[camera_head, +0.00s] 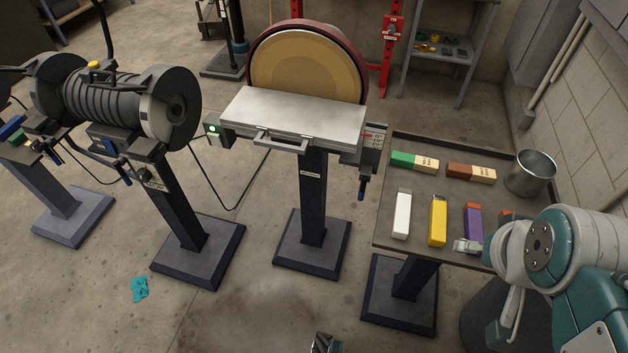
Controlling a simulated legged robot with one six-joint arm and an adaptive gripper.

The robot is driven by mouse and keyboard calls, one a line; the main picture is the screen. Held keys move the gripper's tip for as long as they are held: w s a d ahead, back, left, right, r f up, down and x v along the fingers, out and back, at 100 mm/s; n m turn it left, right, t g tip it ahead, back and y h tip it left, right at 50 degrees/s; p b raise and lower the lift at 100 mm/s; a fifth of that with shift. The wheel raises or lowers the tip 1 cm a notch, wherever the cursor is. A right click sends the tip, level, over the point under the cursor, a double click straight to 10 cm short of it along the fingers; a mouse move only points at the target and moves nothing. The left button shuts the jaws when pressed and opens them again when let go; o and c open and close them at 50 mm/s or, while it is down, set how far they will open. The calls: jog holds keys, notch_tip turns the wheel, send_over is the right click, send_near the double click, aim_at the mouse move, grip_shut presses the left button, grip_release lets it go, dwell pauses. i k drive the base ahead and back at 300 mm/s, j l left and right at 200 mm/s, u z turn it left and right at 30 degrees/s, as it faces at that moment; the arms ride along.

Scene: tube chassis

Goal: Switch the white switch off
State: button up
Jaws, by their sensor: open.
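My teal and white arm fills the lower right.
A bench (384,232) at right holds several coloured bars and a metal cup (531,172). A double-wheel grinder (126,98) stands at left. A red switch box (392,28) is on the red frame behind. Floor between the pedestals is open, with a teal rag (140,288).

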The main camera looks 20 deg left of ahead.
aim_at(215, 139)
jog(key=u, duration=0.4)
jog(key=j+u, duration=0.15)
jog(key=u, duration=0.6)
jog(key=j+u, duration=0.15)
jog(key=u, duration=0.2)
